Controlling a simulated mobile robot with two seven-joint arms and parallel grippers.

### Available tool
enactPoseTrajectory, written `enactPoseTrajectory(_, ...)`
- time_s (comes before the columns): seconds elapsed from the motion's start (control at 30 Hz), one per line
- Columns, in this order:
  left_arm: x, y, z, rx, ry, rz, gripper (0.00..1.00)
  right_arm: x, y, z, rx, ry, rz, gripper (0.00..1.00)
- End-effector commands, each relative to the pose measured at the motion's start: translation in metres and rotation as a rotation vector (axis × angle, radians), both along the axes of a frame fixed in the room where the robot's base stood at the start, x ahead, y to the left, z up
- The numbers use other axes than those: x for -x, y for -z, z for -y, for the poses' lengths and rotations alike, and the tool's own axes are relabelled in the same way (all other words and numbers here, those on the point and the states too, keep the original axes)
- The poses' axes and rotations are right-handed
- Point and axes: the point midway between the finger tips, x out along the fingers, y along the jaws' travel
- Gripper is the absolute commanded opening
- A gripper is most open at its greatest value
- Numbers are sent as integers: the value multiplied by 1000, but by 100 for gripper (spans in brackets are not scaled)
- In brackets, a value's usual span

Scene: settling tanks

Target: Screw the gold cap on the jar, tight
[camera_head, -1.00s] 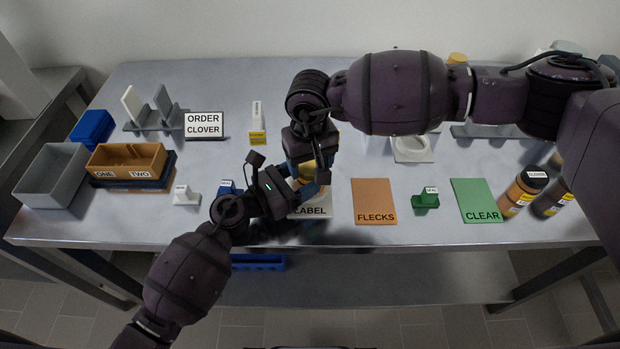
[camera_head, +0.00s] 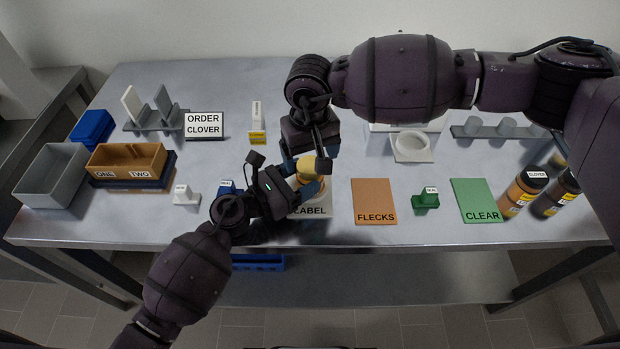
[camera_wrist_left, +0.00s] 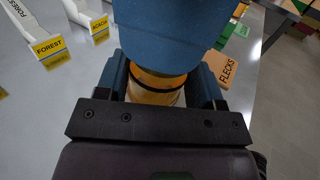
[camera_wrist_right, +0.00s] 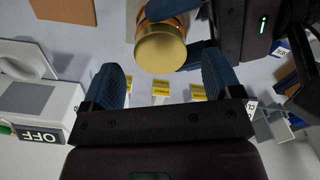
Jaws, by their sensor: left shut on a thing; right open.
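The gold cap (camera_head: 310,167) sits on top of the honey jar, and its round top also shows in the right wrist view (camera_wrist_right: 160,50). The jar (camera_wrist_left: 155,90) is amber and stands at the LABEL mat (camera_head: 315,211). My left gripper (camera_head: 298,190) is shut around the jar's side. My right gripper (camera_head: 306,158) is open, with its blue fingers close to the cap but not closed on it. In the left wrist view a blue finger hides the cap. How tight the cap is cannot be told.
The orange FLECKS mat (camera_head: 374,200) lies right of the jar, then a green stamp-like block (camera_head: 426,200) and the green CLEAR mat (camera_head: 479,199). An ORDER CLOVER sign (camera_head: 204,124) stands behind left.

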Motion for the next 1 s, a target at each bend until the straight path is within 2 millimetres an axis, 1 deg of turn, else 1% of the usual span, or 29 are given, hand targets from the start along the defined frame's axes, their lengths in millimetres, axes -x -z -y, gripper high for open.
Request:
enactPoseTrajectory(0.03, 0, 0, 0, -1, 0, -1, 0, -1, -7, 0, -1, -1, 3, 84)
enactPoseTrajectory(0.1, 0, 0, 0, -1, 0, -1, 0, 0, -15, 0, -2, 0, 1, 84)
enactPoseTrajectory(0.17, 0, 0, 0, -1, 0, -1, 0, 0, -18, 0, -1, 1, 1, 84)
enactPoseTrajectory(0.4, 0, 0, 0, 0, 0, 0, 0, 0, -19, 0, -1, 1, 0, 84)
enactPoseTrajectory(0.47, 0, 0, 0, 0, 0, 0, 0, 0, -20, 0, -1, 1, 0, 80)
enactPoseTrajectory(0.53, 0, 0, 0, 0, 0, 0, 0, 0, -23, 0, 0, 1, 1, 80)
enactPoseTrajectory(0.7, 0, 0, 0, -1, 0, -1, 0, 0, -47, -1, -2, -1, 2, 80)
enactPoseTrajectory(0.77, 0, 0, 0, -1, 0, -1, 0, 0, -53, 0, 0, -1, 1, 80)
enactPoseTrajectory(1.0, 0, 0, 0, 0, 0, 0, 0, 0, -54, 0, 0, 0, -1, 80)
